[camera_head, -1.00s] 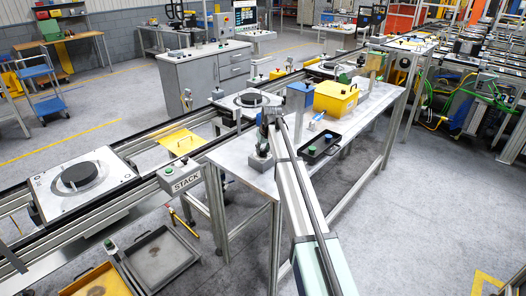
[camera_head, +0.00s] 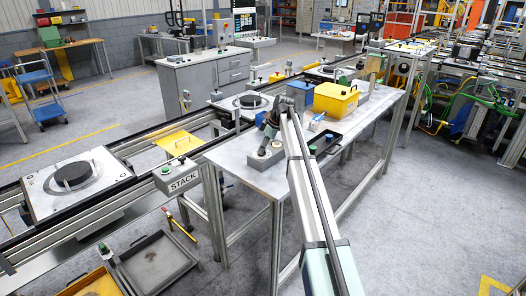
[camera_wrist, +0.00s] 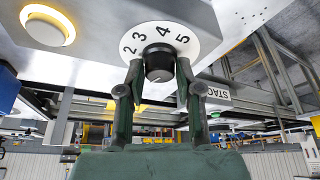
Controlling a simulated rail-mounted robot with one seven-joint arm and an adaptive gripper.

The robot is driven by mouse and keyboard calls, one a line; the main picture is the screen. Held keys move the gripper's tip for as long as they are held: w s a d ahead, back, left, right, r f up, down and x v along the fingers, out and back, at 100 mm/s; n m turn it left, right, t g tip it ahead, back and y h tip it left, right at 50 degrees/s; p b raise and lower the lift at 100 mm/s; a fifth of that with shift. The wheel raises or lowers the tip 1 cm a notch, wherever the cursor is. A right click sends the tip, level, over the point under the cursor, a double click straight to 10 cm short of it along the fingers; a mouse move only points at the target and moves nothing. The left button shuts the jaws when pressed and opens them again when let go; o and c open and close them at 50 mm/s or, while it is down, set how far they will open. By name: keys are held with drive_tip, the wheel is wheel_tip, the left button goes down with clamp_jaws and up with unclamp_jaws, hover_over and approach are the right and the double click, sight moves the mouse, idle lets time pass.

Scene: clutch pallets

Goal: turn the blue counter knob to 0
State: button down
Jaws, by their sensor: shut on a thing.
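A dark, nearly black knob (camera_wrist: 158,66) sits on a white round dial (camera_wrist: 187,36) in the wrist view. The figures 2, 3, 4 and 5 show around it; the rest of the dial and any pointer mark are hidden or unclear. My gripper (camera_wrist: 160,76) has its two green fingers shut on the knob, one on each side. In the head view my gripper (camera_head: 267,140) reaches down to a small grey box (camera_head: 262,163) on the near end of the workbench. The knob looks black, not blue, and is hidden there.
A pale lit round button (camera_wrist: 47,26) sits left of the dial in the wrist view. On the bench, a black tray (camera_head: 325,143) and a yellow box (camera_head: 336,99) stand beyond my arm. A STACK box (camera_head: 178,177) stands by the conveyor at left.

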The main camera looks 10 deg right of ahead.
drive_tip(key=shift+f+n+g+b, duration=0.1)
drive_tip(key=shift+n+g+b, duration=0.55)
drive_tip(key=shift+n, duration=1.05)
drive_tip(key=c, duration=0.8)
unclamp_jaws()
drive_tip(key=shift+o, duration=0.2)
drive_tip(key=shift+w, duration=0.1)
drive_tip(key=v, duration=1.2)
drive_tip(key=shift+d, duration=0.15)
